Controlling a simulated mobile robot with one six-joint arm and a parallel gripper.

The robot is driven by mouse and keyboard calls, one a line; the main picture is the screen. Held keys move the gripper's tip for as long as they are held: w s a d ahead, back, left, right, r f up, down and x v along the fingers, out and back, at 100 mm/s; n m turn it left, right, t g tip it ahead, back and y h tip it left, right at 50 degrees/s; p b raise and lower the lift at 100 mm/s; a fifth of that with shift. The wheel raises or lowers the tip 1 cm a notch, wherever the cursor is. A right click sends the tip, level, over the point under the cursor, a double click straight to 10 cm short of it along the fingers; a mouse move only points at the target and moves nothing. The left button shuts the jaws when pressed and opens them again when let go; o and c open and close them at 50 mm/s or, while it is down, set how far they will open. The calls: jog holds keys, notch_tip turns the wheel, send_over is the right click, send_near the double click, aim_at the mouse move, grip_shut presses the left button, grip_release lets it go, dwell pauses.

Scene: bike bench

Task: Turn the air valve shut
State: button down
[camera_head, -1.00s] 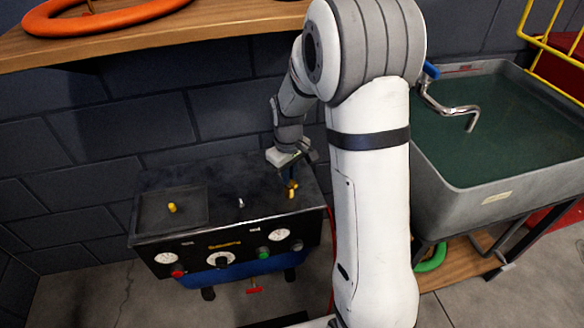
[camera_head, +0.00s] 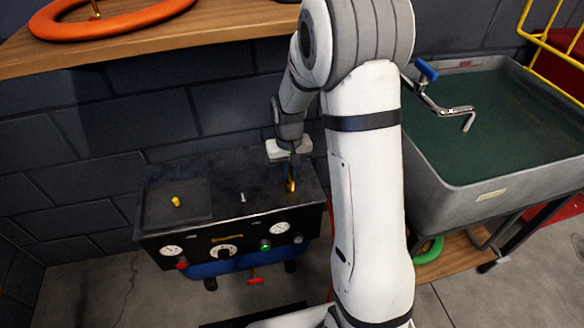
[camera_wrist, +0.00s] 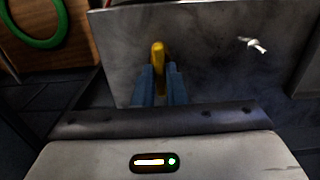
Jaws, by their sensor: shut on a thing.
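The air valve (camera_head: 291,187) has a yellow handle and stands on the right part of the black compressor-like box's top (camera_head: 222,180). My gripper (camera_head: 290,171) reaches down over it from behind, and its blue fingers are shut on the handle. In the wrist view the yellow handle (camera_wrist: 158,52) sticks out between the two blue fingers (camera_wrist: 160,82). The valve's base is mostly hidden there by the fingers.
A small silver fitting (camera_head: 242,197) and a yellow piece in a shallow tray (camera_head: 160,213) are on the box top. Gauges and knobs line its front. A sink (camera_head: 450,175) with a blue-handled tap (camera_head: 427,70) stands right. A wooden shelf (camera_head: 220,32) overhangs behind.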

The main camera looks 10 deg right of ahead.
jog(key=shift+w, duration=0.1)
jog(key=c, duration=1.5)
grip_release()
jog(key=shift+r, duration=0.15)
